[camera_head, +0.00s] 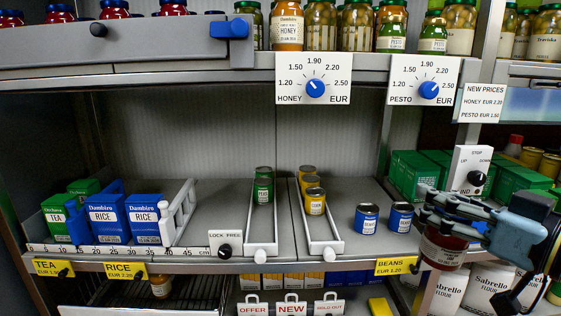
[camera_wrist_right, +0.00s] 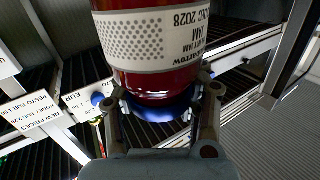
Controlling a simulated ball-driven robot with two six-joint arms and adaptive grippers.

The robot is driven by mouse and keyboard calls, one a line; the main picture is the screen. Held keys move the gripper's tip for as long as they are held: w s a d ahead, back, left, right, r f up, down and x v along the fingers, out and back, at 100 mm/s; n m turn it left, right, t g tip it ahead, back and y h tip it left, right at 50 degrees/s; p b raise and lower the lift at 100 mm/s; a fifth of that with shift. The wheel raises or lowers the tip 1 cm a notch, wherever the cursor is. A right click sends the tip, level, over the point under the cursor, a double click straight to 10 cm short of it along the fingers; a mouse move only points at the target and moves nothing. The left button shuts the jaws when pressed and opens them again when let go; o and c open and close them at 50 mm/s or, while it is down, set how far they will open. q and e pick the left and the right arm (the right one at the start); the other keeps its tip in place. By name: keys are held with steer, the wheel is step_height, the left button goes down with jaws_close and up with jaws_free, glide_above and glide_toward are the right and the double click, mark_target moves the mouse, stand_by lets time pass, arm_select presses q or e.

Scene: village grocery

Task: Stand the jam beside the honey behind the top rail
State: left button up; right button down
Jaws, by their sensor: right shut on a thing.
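The jam (camera_head: 443,250) is a dark red jar with a pale label, held below the fingers of my right gripper (camera_head: 440,212) at the lower right, in front of the shelves. In the right wrist view the jam (camera_wrist_right: 155,50) fills the upper middle, its label upside down, between the fingers of my right gripper (camera_wrist_right: 162,110). The honey (camera_head: 286,26) is an amber jar with a white label on the top shelf. The grey top rail (camera_head: 140,52) runs along the left, with a blue catch (camera_head: 230,28) at its right end, left of the honey. My left gripper is out of view.
A honey price dial (camera_head: 314,88) hangs below the honey. Sabrello flour (camera_head: 487,287) stands low beneath my right gripper.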

steer(key=s+f, duration=0.1)
steer(key=s+a+f+b, duration=0.1)
steer(key=s+f+b, duration=0.1)
steer(key=s+f, duration=0.1)
steer(key=shift+a, duration=0.25)
step_height(320, 180, up, 5)
glide_above(437, 243)
steer(key=shift+s+a+m+h, duration=0.15)
steer(key=shift+s+m+h, duration=0.15)
steer(key=shift+s+h, duration=0.1)
steer(key=shift+a, duration=0.1)
stand_by(1.2)
